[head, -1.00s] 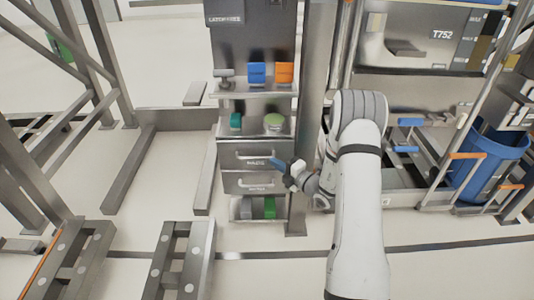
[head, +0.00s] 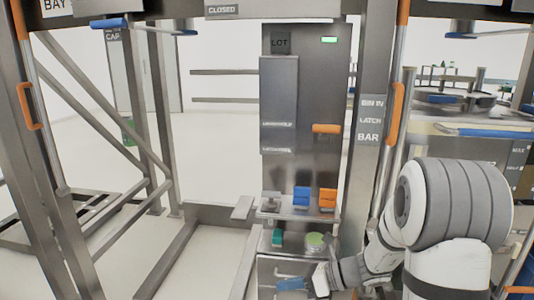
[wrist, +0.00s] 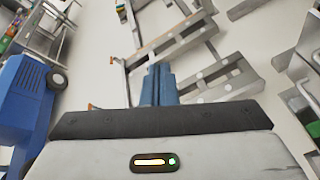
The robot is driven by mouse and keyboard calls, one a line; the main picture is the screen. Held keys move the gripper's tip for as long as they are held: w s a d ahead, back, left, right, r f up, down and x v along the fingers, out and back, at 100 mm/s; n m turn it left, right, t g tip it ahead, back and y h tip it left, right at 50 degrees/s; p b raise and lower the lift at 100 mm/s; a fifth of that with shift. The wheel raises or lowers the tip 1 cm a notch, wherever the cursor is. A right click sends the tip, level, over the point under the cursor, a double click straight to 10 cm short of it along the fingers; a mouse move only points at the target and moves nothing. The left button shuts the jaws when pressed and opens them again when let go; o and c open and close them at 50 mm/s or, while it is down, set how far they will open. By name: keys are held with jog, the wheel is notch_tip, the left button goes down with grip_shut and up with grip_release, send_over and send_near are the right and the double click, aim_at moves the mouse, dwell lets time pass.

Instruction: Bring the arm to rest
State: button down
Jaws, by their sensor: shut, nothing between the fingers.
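My gripper (head: 291,284) shows low in the head view, with blue fingers pointing left, in front of the upper drawer of the grey cabinet (head: 270,268). In the wrist view its blue fingers (wrist: 158,84) are together with nothing between them. My white and grey arm reaches in from the lower right of the head view and is bent at the elbow. Whether the fingers touch the drawer front is hard to tell.
A shelf (head: 300,213) above holds blue blocks (head: 301,197) and orange blocks (head: 328,198). A green round item (head: 315,239) sits on the lower shelf. A steel post (head: 368,120) stands right of the cabinet. A blue wheeled thing (wrist: 22,95) shows in the wrist view.

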jog(key=s+d+r+n+h+p, duration=0.5)
jog(key=s+r+n, duration=0.4)
jog(key=n, duration=0.3)
jog(key=s+d+r+n+h+p, duration=0.4)
jog(key=s+r+n+h+p, duration=0.4)
jog(key=r+n, duration=0.4)
jog(key=shift+s+d+r+n, duration=0.15)
jog(key=shift+s+d+n, duration=0.2)
jog(key=shift+s+n, duration=0.4)
jog(key=c, duration=2.1)
grip_release()
